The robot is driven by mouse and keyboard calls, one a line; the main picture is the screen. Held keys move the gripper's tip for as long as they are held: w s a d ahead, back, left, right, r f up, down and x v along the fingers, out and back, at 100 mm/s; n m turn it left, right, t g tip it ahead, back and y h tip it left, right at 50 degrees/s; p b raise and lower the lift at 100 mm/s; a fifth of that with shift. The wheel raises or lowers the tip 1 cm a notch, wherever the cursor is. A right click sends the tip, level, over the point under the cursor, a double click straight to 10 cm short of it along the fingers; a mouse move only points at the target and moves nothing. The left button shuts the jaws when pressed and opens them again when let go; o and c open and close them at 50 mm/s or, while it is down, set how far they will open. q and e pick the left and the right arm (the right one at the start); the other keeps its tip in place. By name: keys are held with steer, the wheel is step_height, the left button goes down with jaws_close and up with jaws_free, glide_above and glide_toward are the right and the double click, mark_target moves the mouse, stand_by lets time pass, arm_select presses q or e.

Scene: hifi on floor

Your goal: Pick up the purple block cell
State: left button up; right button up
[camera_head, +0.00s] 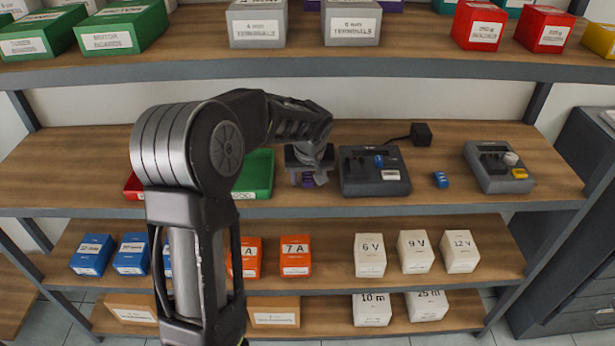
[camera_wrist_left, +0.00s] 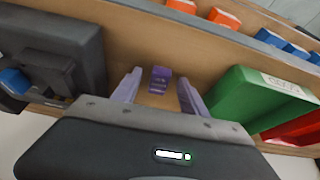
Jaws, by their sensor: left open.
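The purple block cell (camera_wrist_left: 160,80) stands on the middle wooden shelf, between the dark device and the green box. In the wrist view it appears between the two fingers of my left gripper (camera_wrist_left: 158,88), with a gap on each side. My left gripper is open and empty. In the head view my left gripper (camera_head: 308,178) is low over the shelf, and part of the purple block (camera_head: 308,181) shows below its body. The rest of the block is hidden there. My right gripper is out of view.
A dark device (camera_head: 374,172) with a blue piece stands just right of my left gripper. A green box (camera_head: 258,174) is just left of it, partly behind my arm. A small blue block (camera_head: 440,179) and another device (camera_head: 498,167) are farther right. An upper shelf (camera_head: 300,67) spans above.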

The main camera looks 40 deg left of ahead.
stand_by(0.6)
arm_select(q)
jaws_close()
stand_by(0.3)
